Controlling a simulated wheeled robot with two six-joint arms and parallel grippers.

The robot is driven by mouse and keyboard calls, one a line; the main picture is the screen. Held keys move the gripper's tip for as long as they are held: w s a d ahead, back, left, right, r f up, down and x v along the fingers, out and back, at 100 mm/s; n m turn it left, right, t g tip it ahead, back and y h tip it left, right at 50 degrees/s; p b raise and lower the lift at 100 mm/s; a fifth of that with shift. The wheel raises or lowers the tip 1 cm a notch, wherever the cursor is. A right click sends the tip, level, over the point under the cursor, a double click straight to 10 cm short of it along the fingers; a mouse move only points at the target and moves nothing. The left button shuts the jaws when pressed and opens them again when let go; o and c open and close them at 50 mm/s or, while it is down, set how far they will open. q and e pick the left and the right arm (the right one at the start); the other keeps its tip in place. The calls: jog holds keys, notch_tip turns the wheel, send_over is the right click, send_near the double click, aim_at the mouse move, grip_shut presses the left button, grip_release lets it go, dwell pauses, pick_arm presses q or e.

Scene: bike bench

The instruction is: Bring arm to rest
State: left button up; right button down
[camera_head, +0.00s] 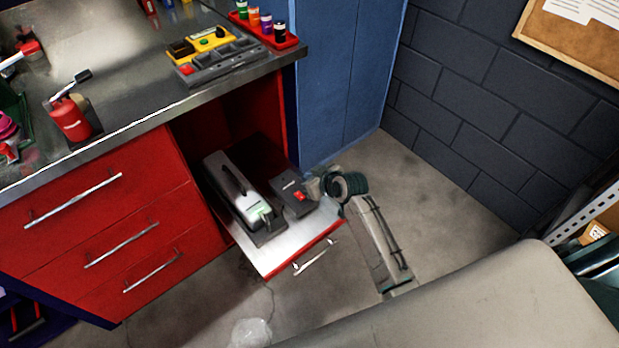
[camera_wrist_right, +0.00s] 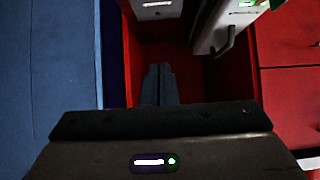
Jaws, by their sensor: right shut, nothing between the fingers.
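My right arm reaches in from the lower right in the head view. Its gripper (camera_head: 316,186) is beside the right edge of the pulled-out tray, close to a black box with a red switch (camera_head: 294,199). I cannot tell whether they touch. In the right wrist view the two dark fingers (camera_wrist_right: 158,72) are together and empty, pointing toward the red cabinet's inside. My left gripper is in neither view.
The pulled-out tray (camera_head: 287,256) carries a silver and black machine (camera_head: 232,187) and the black box. The bench top (camera_head: 130,75) above holds a red canister (camera_head: 70,118) and organizers. A blue cabinet (camera_head: 345,70) stands behind my right gripper. Open floor (camera_head: 440,185) lies to the right.

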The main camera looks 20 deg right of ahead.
jog(key=s+d+r+m+g+h, duration=0.1)
jog(key=s+d+r+g, duration=0.1)
jog(key=s, duration=1)
jog(key=s+d+r+m+g+h, duration=0.1)
jog(key=s+d+r+g+h, duration=0.15)
jog(key=s, duration=0.85)
jog(key=s+d+r+m+g+h, duration=0.1)
jog(key=s+d+r+g, duration=0.1)
jog(key=s, duration=1)
notch_tip(320, 180, down, 26)
jog(key=w+d, duration=0.1)
jog(key=d, duration=0.1)
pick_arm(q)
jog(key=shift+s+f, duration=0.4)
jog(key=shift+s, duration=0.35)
pick_arm(e)
jog(key=s+f+g, duration=0.1)
jog(key=s+f, duration=0.5)
jog(key=f, duration=0.3)
jog(key=s+d+f+g, duration=0.1)
jog(key=s+f, duration=0.5)
jog(key=f, duration=0.3)
jog(key=shift+s+d+f, duration=0.15)
jog(key=shift+d+f, duration=0.05)
jog(key=shift+d, duration=0.05)
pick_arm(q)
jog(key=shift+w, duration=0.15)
pick_arm(e)
jog(key=shift+s, duration=0.1)
